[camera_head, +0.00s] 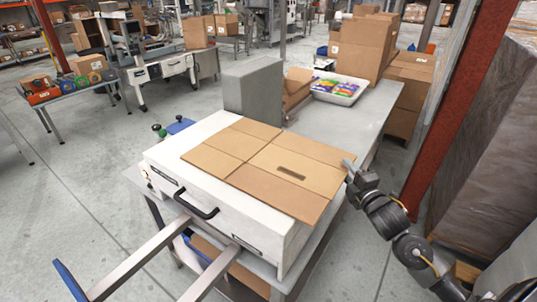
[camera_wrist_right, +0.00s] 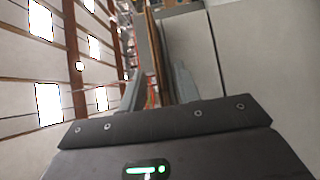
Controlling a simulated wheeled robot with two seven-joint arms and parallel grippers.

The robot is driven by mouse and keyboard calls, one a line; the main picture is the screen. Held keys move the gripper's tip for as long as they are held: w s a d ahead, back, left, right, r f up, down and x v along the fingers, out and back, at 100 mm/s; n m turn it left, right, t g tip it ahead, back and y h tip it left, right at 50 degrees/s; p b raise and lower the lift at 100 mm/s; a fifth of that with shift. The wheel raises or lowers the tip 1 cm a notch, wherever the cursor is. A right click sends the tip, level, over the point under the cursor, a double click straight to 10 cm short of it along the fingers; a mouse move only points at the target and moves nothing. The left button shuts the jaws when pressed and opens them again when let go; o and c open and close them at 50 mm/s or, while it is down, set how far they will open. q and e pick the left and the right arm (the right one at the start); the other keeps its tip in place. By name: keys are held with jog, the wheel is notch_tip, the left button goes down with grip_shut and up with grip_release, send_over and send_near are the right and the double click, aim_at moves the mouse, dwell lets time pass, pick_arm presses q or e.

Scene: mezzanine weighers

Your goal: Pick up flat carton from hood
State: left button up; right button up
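The flat carton (camera_head: 262,165) is a brown folded sheet with a dark hand slot. It lies flat on the white hood (camera_head: 215,135) of a machine, its right corner sticking out past the hood's edge. My right gripper (camera_head: 350,167) is at that right edge. In the right wrist view the carton shows edge-on as a thin brown strip (camera_wrist_right: 152,45) between the two fingers of the right gripper (camera_wrist_right: 158,88). The fingers stand apart, with a visible gap to the strip. My left gripper is not in view.
A grey box (camera_head: 253,88) stands behind the hood. A white tray (camera_head: 338,90) with colourful packs and cardboard boxes (camera_head: 362,45) stand on the table beyond. A red post (camera_head: 460,110) and a wrapped pallet (camera_head: 495,130) are close to my right arm. A black handle (camera_head: 197,205) sticks out in front.

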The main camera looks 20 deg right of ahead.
grip_shut()
jog(key=shift+r, duration=0.15)
dwell(0.4)
